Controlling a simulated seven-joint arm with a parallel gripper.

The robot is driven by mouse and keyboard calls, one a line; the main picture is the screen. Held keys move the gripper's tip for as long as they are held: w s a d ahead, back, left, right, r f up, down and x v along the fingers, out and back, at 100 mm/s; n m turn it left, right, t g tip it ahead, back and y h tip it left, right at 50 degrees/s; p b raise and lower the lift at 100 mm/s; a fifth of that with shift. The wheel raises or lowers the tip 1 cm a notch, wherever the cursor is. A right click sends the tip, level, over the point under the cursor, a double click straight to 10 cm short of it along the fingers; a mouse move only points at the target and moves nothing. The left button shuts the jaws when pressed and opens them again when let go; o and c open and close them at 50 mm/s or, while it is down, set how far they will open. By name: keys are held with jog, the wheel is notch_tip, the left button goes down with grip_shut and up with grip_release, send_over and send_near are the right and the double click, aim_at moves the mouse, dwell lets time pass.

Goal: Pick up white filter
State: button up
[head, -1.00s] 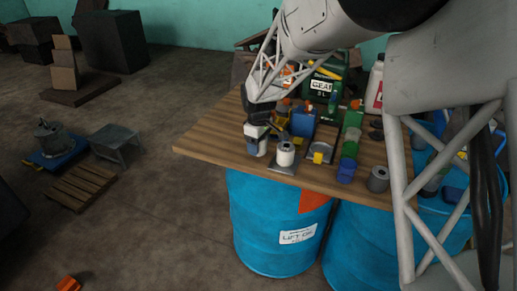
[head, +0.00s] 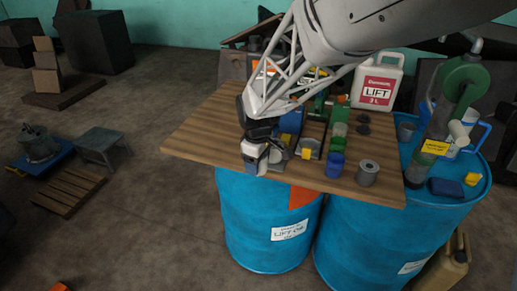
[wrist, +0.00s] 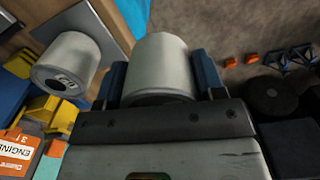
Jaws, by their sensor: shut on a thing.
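A white filter (wrist: 162,58), a plain pale cylinder, is between the two blue fingers of my gripper (wrist: 160,82) in the wrist view. My gripper is shut on it. In the head view my gripper (head: 256,163) is at the front edge of the wooden table (head: 205,135) and largely hides the held filter. A second pale cylinder (wrist: 72,58), with a dark, lettered end, is beside the gripper on a grey plate (wrist: 112,28). In the head view this second cylinder is mostly hidden behind the gripper. The gap under the held filter cannot be judged.
A blue funnel-like part (head: 291,121), yellow pieces (head: 306,153), blue and green cups (head: 335,163) and a grey can (head: 367,172) crowd the table to the right. A white jug (head: 377,82) stands behind. Blue drums (head: 268,225) are under the table. The table's left end is clear.

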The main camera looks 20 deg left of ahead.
jog(key=shift+s+d+r, duration=0.15)
jog(key=shift+s+d, duration=0.7)
jog(key=shift+s, duration=0.3)
jog(key=w+d+r, duration=0.1)
jog(key=w+d, duration=0.4)
jog(key=w, duration=0.6)
jog(key=w+d+r, duration=0.2)
jog(key=w+d, duration=0.3)
jog(key=w, duration=0.7)
jog(key=shift+w+d, duration=0.25)
jog(key=shift+d, duration=0.15)
jog(key=shift+r, duration=0.1)
jog(key=shift+f, duration=0.2)
jog(key=shift+f, duration=2.55)
